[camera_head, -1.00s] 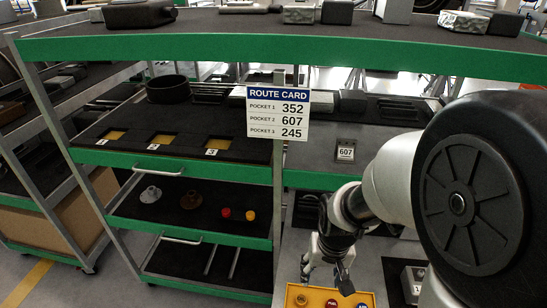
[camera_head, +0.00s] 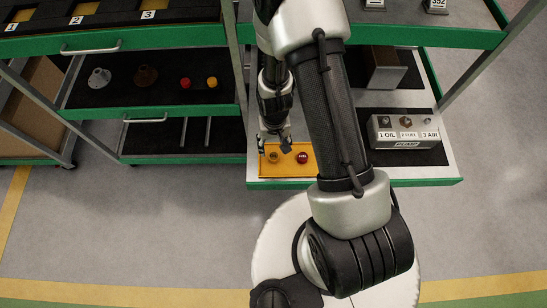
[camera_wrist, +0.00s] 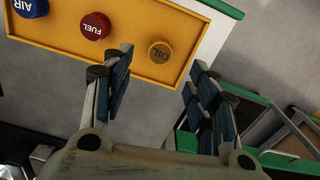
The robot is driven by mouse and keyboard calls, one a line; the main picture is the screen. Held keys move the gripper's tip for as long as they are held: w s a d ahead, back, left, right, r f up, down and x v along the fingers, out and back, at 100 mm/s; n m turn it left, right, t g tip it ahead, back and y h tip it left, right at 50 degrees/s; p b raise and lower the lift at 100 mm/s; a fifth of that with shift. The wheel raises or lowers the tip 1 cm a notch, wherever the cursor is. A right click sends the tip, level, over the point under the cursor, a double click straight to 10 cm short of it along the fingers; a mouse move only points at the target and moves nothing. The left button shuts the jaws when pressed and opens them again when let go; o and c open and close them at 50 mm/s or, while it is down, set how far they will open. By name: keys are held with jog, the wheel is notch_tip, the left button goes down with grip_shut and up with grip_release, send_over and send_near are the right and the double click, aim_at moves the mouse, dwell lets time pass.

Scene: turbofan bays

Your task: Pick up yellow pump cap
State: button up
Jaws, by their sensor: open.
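The yellow cap marked OIL (camera_wrist: 160,51) sits in the yellow tray (camera_wrist: 57,42) in the wrist view, with a red FUEL cap (camera_wrist: 96,26) and a blue AIR cap (camera_wrist: 31,7) in line beside it. In the head view the yellow cap (camera_head: 274,157) is at the tray's left end, with the red cap (camera_head: 302,157) to its right; my arm hides the tray's right part. My gripper (camera_wrist: 161,62) is open and empty. The yellow cap shows between its fingertips, apparently just beyond them. In the head view my gripper (camera_head: 273,140) is at the tray's left end.
A second yellow cap (camera_head: 212,82) and red cap (camera_head: 185,83) lie on the left rack's dark shelf. A grey pump box (camera_head: 405,130) with labelled ports stands right of the tray. A rack post (camera_head: 236,75) stands close left of my arm.

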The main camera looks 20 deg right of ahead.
aim_at(274, 156)
notch_tip(274, 156, down, 8)
jog(key=b, duration=0.2)
jog(key=shift+w+r+b, duration=0.15)
jog(key=shift+b, duration=0.15)
jog(key=shift+r, duration=0.1)
jog(key=c, duration=0.8)
